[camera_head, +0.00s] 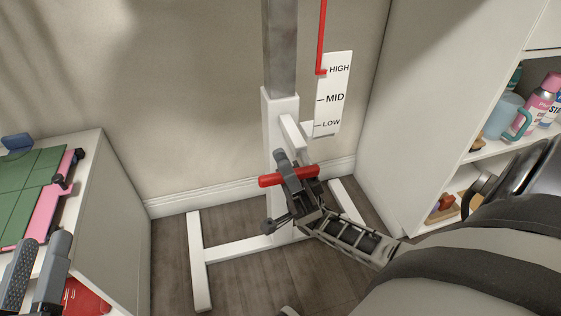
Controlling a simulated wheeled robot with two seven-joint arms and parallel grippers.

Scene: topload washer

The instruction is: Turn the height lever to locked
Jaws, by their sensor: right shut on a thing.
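The red height lever (270,181) is a short bar lying nearly level, low on the front of the white post (274,110). My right gripper (284,176) reaches in from the right and is shut on the lever, with red showing on both sides of the fingers. A white scale plate (332,95) marked HIGH, MID and LOW is beside the post, and a red pointer (321,40) ends at HIGH. My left gripper (38,266) is at the lower left, away from the lever, its two fingers apart with nothing seen between them.
A white cabinet (125,215) at left carries a green and pink board (33,195). A white shelf (400,150) at right holds a teal jug (503,117) and bottles. The post's white base (199,260) spreads over the wood floor (240,285).

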